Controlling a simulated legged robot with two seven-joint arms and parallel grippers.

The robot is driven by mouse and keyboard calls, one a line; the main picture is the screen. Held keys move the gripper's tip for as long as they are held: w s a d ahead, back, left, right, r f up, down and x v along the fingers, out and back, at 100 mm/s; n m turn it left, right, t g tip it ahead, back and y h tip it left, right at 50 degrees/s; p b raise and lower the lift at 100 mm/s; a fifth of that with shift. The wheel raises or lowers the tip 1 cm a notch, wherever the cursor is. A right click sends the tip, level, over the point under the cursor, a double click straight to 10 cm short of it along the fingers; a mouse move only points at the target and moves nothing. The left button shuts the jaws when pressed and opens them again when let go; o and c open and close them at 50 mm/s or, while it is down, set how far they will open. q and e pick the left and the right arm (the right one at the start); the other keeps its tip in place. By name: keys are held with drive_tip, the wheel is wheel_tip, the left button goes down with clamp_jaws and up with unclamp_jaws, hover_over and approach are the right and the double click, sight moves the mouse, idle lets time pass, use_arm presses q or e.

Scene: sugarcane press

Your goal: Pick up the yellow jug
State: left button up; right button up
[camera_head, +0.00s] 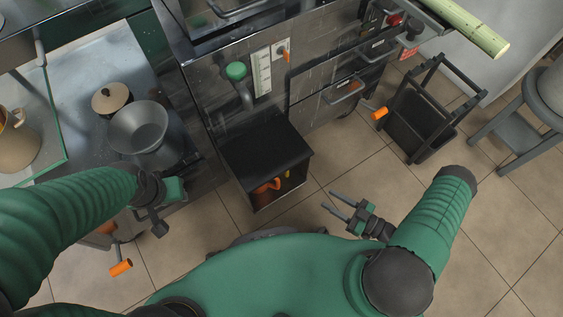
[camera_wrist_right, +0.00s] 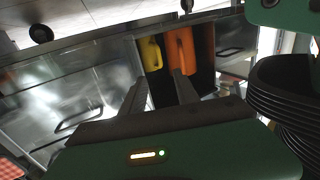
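The yellow jug (camera_wrist_right: 151,54) stands inside a dark open compartment, left of an orange jug (camera_wrist_right: 181,50), in the right wrist view. In the head view only a small yellow patch and part of the orange jug (camera_head: 267,186) show under the black top of the compartment (camera_head: 264,150). My right gripper (camera_head: 328,200) is open and empty, outside and to the right of the compartment. In the right wrist view its two fingers (camera_wrist_right: 160,80) point toward the jugs, apart from them. My left gripper (camera_head: 158,222) is at the lower left, partly hidden; its fingers are unclear.
The metal press cabinet (camera_head: 310,110) stands behind the compartment. A dark crate-like stand (camera_head: 415,120) and a grey stool (camera_head: 520,135) are at the right. A metal pot (camera_head: 138,127) sits on the left counter. Tiled floor is clear around my right gripper.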

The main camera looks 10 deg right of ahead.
drive_tip(key=b+x, duration=0.2)
drive_tip(key=x, duration=0.3)
drive_tip(key=b+x, duration=0.2)
drive_tip(key=x, duration=0.3)
drive_tip(key=b+x, duration=0.2)
drive_tip(key=x, duration=0.4)
drive_tip(key=shift+w+d+f, duration=0.15)
drive_tip(key=shift+d+f, duration=0.05)
drive_tip(key=shift+f, duration=0.1)
drive_tip(key=shift+w+a+r+b, duration=0.1)
drive_tip(key=shift+w+a+b, duration=0.1)
drive_tip(key=shift+b, duration=0.1)
drive_tip(key=shift+r, duration=0.1)
clamp_jaws()
